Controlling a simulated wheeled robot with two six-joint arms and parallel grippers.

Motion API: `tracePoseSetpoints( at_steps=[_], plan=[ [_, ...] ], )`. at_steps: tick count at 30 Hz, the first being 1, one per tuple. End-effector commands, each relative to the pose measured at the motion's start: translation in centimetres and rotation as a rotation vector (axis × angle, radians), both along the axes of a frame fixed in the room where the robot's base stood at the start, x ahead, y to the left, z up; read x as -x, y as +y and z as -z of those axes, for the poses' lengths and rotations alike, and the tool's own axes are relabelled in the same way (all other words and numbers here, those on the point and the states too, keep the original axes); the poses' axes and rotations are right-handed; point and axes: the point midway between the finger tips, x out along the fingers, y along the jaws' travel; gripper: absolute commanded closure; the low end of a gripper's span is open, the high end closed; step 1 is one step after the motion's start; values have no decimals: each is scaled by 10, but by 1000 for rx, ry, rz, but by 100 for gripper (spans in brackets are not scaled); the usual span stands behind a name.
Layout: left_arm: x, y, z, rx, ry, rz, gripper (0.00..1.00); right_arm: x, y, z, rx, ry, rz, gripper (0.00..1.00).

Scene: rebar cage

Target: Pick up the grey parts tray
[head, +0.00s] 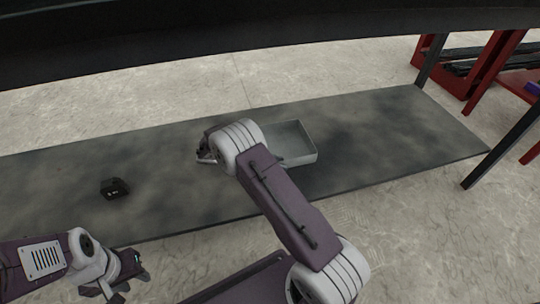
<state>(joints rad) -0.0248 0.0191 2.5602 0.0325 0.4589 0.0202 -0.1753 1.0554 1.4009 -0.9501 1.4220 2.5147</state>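The grey parts tray (297,136) is a shallow, open rectangular box and looks empty. It sits on the dark grey work surface (400,130), right of centre in the head view. My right arm crosses in front of the tray and hides its left part. My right gripper (206,152) is left of the tray, partly hidden behind its own wrist. Whether its fingers are open cannot be made out. My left gripper (120,287) is at the bottom left, in front of the surface's near edge and far from the tray. Its dark fingers are spread apart with nothing between them.
A small black object (115,188) lies on the left part of the surface. A dark beam (200,40) spans the top of the view. A red rack (470,80) with dark bars stands at the upper right. The surface right of the tray is clear.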

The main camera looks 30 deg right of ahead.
Motion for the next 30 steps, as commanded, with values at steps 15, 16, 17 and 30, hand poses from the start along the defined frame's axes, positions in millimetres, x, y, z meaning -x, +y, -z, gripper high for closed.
tracePoseSetpoints(
  at_steps=[15, 16, 17, 30],
  plan=[
    [0, 0, -1, 0, -1, 0, 64, 0, -1, -1, -1, -1, -1, 100],
    [0, 0, -1, 0, -1, 0, 64, 0, -1, -1, -1, -1, -1, 100],
    [0, 0, -1, 0, -1, 0, 64, 0, -1, -1, -1, -1, -1, 100],
    [0, 0, -1, 0, -1, 0, 64, 0, 0, -1, -1, -1, -1, 100]
  ],
)
